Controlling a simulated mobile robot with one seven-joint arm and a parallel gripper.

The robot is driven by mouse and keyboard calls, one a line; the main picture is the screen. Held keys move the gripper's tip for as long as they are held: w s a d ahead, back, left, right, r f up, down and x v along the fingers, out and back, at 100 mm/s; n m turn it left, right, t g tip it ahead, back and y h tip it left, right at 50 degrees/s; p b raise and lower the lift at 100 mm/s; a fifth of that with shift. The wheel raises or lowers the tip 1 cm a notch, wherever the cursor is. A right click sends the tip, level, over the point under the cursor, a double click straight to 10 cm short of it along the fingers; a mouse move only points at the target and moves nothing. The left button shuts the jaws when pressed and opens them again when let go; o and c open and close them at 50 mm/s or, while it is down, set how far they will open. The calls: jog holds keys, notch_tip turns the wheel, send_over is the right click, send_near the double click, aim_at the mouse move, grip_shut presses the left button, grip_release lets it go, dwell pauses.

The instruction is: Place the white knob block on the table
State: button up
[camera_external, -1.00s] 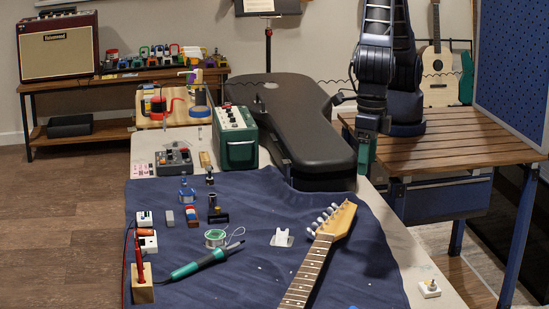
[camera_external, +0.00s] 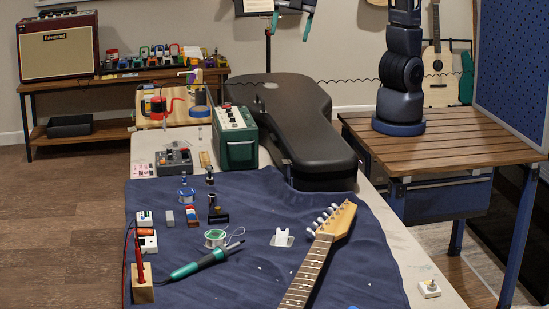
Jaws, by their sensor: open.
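A small white block with a knob (camera_external: 429,289) sits upright on the pale bare strip of the table (camera_external: 408,246), at the front right, beside the blue mat. Nothing touches it. My gripper (camera_external: 291,30) is at the top edge of the view, high up in front of the back wall. Its two teal fingers are spread apart with nothing between them. It is far from the knob block. Part of my arm is cut off by the top of the frame.
A guitar neck (camera_external: 317,259) lies on the blue mat (camera_external: 350,262), left of the knob block. A soldering iron (camera_external: 200,262), solder spool (camera_external: 215,238) and small parts lie further left. A black guitar case (camera_external: 285,120) and green amplifier (camera_external: 236,140) stand behind.

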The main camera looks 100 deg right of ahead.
jog(key=s+d+r+m+t, duration=0.1)
jog(key=s+d+m, duration=0.35)
jog(key=d, duration=0.45)
jog(key=s+d+m, duration=0.3)
jog(key=s+d, duration=0.3)
jog(key=d, duration=0.4)
jog(key=s+d+f+m+t, duration=0.1)
jog(key=s+d+f+m, duration=0.3)
jog(key=s+d+m, duration=0.3)
jog(key=s+d, duration=0.2)
jog(key=s, duration=0.2)
jog(key=shift+s+f+h, duration=0.15)
jog(key=shift+s+h, duration=0.15)
jog(key=shift+h, duration=0.1)
